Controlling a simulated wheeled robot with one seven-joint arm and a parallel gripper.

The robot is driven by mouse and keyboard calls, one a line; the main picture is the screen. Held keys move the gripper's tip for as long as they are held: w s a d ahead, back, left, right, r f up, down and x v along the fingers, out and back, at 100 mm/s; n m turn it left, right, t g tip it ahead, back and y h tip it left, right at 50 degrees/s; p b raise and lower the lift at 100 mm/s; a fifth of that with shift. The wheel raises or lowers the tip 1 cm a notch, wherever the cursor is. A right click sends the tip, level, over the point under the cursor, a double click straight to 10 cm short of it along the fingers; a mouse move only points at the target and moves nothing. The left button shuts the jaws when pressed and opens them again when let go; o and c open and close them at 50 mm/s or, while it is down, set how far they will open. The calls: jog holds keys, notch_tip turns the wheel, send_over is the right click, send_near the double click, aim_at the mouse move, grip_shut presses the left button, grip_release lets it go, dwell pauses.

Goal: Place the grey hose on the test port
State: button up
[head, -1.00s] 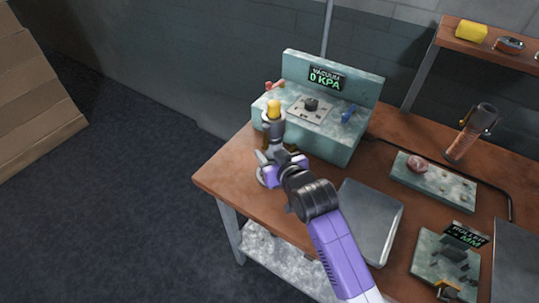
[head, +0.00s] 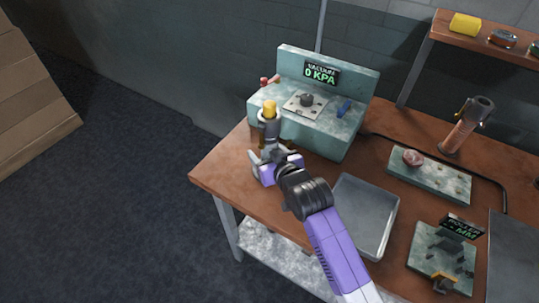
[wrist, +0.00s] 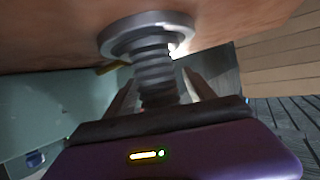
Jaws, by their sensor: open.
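A grey ribbed hose (wrist: 155,75) ends in a round flange (wrist: 148,32) near the brown tabletop, in the tilted wrist view. My gripper (wrist: 162,92) is open, with one finger on each side of the ribbed part. Whether the fingers touch it is unclear. In the head view my gripper (head: 266,158) is low over the bench's left end, beside a dark upright piece (head: 270,130) with a yellow top (head: 268,106). The green vacuum unit (head: 325,130) behind it reads 0 KPA and carries a dark round fitting (head: 306,99) on a pale plate. I cannot tell whether that is the test port.
A red-handled part (head: 268,81) and a blue part (head: 343,107) are on the vacuum unit. A grey tray (head: 364,214) lies right of my arm. A green block (head: 430,180), a brown cylinder (head: 462,130) and a black cable (head: 440,160) are farther right.

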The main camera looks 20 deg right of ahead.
jog(key=shift+s+r, duration=0.15)
jog(key=shift+s, duration=0.15)
jog(key=b+v, duration=0.1)
jog(key=v, duration=1)
jog(key=shift+s+r, duration=0.15)
jog(key=shift+r, duration=0.05)
jog(key=shift+d, duration=0.1)
jog(key=shift+m, duration=0.6)
jog(key=s+f, duration=0.1)
jog(key=s, duration=0.1)
jog(key=s+a+f, duration=0.1)
jog(key=s, duration=0.1)
jog(key=s+a+f, duration=0.1)
jog(key=s, duration=0.2)
jog(key=shift+a, duration=0.2)
jog(key=s+d+r, duration=0.1)
jog(key=s+r, duration=0.1)
jog(key=s, duration=1.1)
jog(key=s+d+r+t, duration=0.1)
jog(key=s+r, duration=0.1)
jog(key=s, duration=1.2)
jog(key=shift+s+d+r+n, duration=0.3)
jog(key=shift+d+r+n, duration=0.05)
jog(key=shift+d+n, duration=0.05)
jog(key=shift+c, duration=0.4)
